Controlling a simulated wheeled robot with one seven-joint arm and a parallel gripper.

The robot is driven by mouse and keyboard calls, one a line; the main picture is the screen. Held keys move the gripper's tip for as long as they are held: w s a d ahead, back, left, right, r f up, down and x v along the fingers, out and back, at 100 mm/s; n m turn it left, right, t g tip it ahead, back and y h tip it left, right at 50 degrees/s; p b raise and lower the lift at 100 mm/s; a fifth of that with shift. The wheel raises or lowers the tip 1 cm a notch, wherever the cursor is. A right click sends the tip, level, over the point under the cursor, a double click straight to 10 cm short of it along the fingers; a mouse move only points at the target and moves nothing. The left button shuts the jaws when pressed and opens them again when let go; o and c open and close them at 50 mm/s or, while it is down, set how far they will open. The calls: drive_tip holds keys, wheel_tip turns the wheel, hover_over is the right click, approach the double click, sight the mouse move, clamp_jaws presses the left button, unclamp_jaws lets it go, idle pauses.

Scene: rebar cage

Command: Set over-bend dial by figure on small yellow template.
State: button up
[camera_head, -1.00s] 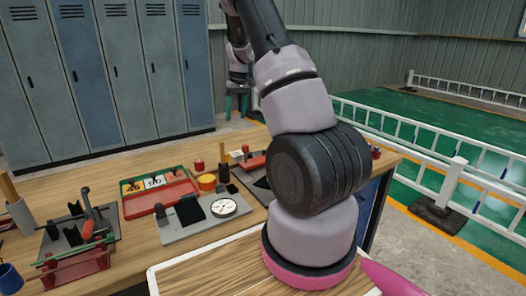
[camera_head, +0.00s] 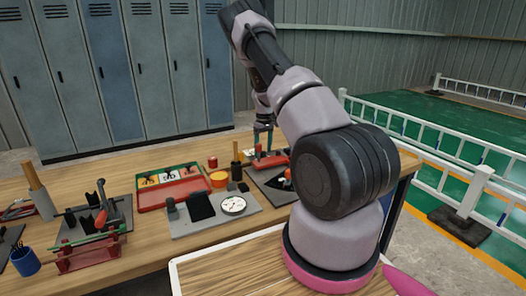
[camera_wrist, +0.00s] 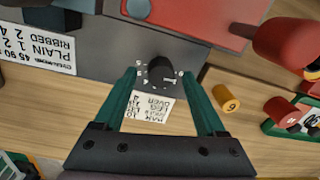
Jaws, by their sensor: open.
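My gripper (camera_wrist: 158,78) is open and empty, with its two green fingers on either side of a black dial knob (camera_wrist: 161,71) in the wrist view. The knob has a light pointer line and sits among white marks on a grey panel (camera_wrist: 95,87). I cannot tell whether the fingers touch it. A small yellow round piece (camera_wrist: 227,97) with a dark figure lies to the right; the figure is too small to read surely. In the head view my gripper (camera_head: 263,140) is at the back right of the bench, above the red-handled device (camera_head: 268,161).
A card (camera_wrist: 35,50) with PLAIN and RIBBED rows is at the wrist view's left. A red handle (camera_wrist: 290,35) is close at its upper right. A red tray (camera_head: 172,195) and a plate with a white gauge (camera_head: 233,205) stand left of my gripper in the head view.

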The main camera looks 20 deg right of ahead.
drive_tip(key=shift+f, duration=0.45)
drive_tip(key=shift+c, duration=0.3)
clamp_jaws()
drive_tip(key=shift+m, duration=0.3)
drive_tip(key=m, duration=0.5)
drive_tip(key=shift+a+m, duration=0.1)
drive_tip(key=shift+m, duration=0.2)
drive_tip(key=m, duration=0.5)
drive_tip(key=shift+m, duration=0.4)
